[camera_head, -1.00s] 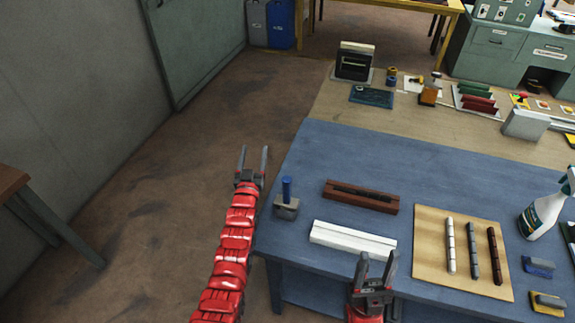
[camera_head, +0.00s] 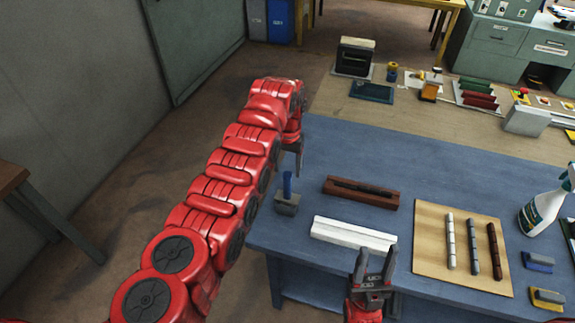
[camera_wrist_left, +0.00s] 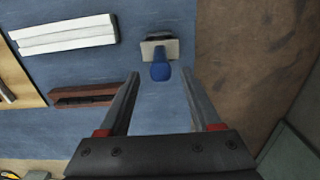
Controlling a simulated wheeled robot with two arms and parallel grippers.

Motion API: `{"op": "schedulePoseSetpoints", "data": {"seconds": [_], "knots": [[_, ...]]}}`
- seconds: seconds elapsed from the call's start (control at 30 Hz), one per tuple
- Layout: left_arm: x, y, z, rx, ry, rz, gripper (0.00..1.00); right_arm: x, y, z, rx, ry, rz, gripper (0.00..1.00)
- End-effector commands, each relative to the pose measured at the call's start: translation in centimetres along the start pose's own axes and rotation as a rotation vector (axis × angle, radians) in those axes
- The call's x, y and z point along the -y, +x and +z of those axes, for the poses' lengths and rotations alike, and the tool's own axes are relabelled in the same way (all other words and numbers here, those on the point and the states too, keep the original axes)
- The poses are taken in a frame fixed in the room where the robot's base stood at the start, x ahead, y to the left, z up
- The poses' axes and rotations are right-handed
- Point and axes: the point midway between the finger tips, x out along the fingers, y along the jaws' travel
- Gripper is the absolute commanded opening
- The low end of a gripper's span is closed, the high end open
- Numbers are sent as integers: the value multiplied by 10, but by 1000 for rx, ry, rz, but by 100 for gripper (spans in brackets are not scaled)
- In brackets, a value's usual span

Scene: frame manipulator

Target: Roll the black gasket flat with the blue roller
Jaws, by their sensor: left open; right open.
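The blue roller has an upright blue handle (camera_head: 287,184) on a grey block (camera_head: 287,203) and stands near the table's left edge. It also shows in the left wrist view (camera_wrist_left: 160,71). My left gripper (camera_head: 292,158) is open, pointing down just behind the roller; in the left wrist view its fingers (camera_wrist_left: 160,76) spread to either side of the handle, with nothing held. A black strip, seemingly the gasket (camera_head: 366,188), lies along the groove of the brown frame piece (camera_head: 340,191). My right gripper (camera_head: 376,266) is open and empty at the table's front edge.
A white frame piece (camera_head: 352,233) lies in front of the brown one. A wooden board (camera_head: 430,225) with white, grey and dark strips lies to the right. The blue table behind the brown piece is clear.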

Motion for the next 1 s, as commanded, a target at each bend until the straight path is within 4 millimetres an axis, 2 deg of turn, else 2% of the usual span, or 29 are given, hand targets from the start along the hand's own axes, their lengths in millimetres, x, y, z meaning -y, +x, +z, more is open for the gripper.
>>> {"op": "schedulePoseSetpoints", "data": {"seconds": [0.17,0.4,0.6,0.77,1.0], "knots": [[0,14,0,-1,0,0,65,0,-2,0,0,0,0,50],[1,47,0,0,-1,0,65,1,-15,2,0,0,0,50],[1,76,-2,-5,-1,0,65,2,-41,7,0,0,0,50],[0,86,-2,-7,-1,0,65,2,-51,9,0,0,0,50],[0,86,-2,-7,-1,0,65,2,-51,9,0,0,0,50]]}}
